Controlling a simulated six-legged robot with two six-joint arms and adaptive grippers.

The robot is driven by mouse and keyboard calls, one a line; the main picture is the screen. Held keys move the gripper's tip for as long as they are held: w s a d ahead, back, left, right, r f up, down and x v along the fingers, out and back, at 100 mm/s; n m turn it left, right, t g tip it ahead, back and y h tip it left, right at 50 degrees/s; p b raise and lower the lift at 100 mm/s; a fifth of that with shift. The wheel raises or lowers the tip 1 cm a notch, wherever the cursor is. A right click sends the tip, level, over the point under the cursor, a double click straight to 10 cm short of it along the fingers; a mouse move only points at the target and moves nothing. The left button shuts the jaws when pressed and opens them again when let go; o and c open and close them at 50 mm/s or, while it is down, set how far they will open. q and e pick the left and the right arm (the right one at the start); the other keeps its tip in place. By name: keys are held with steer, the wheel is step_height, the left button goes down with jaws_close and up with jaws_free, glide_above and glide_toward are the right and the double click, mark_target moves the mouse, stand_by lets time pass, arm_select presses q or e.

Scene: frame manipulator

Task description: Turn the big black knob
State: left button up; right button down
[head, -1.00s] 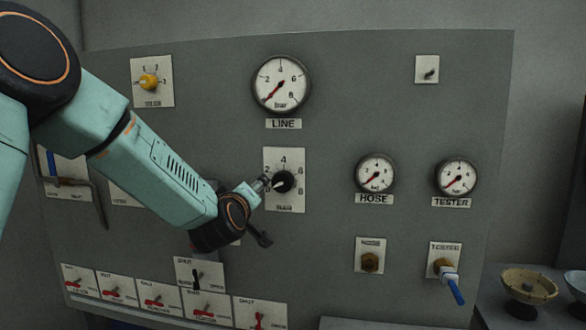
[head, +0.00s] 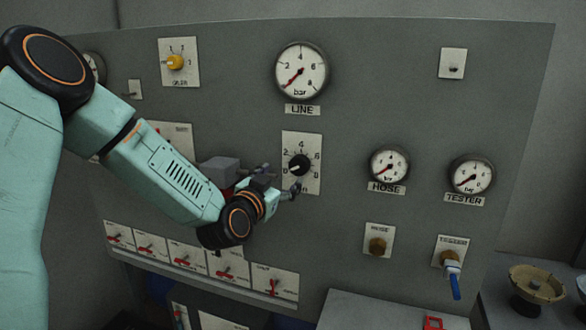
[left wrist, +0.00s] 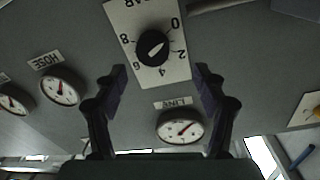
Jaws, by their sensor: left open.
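The big black knob (head: 299,165) sits on a white dial plate (head: 301,185) in the middle of the grey panel, below the LINE gauge. Its white pointer points to the lower left in the head view. In the left wrist view the knob (left wrist: 152,47) appears upside down, its pointer towards the 0. My left gripper (head: 281,180) is open and empty, just left of and below the knob. In the left wrist view its two fingers (left wrist: 160,75) stand apart, with the knob beyond the gap between them. I see no contact. My right gripper is not in view.
The LINE gauge (head: 301,70) is above the knob. The HOSE gauge (head: 389,165) and TESTER gauge (head: 472,174) are to the right. A yellow knob (head: 175,62) is at upper left. Several red-handled switches (head: 182,261) line the bottom. A blue-handled valve (head: 452,268) sticks out at lower right.

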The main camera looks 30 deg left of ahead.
mark_target(297, 165)
arm_select(q)
steer(key=w, duration=0.2)
steer(key=w+d, duration=0.1)
steer(key=w, duration=0.1)
steer(key=shift+w+d+r, duration=0.1)
steer(key=shift+w, duration=0.2)
steer(key=shift+w+a, duration=0.45)
steer(key=shift+w, duration=0.4)
steer(key=shift+a, duration=0.55)
steer(key=shift+d, duration=0.35)
steer(key=shift+w+d, duration=0.15)
steer(key=shift+d, duration=0.1)
steer(key=shift+w+d, duration=0.1)
steer(key=shift+w, duration=0.05)
steer(key=shift+c, duration=1.5)
steer(key=shift+a, duration=0.55)
steer(key=shift+c, duration=1.3)
steer(key=shift+d, duration=0.3)
steer(key=c, duration=0.5)
steer(key=shift+a, duration=0.15)
steer(key=shift+c, duration=0.5)
steer(key=shift+r+n, duration=0.15)
steer(key=shift+n, duration=0.25)
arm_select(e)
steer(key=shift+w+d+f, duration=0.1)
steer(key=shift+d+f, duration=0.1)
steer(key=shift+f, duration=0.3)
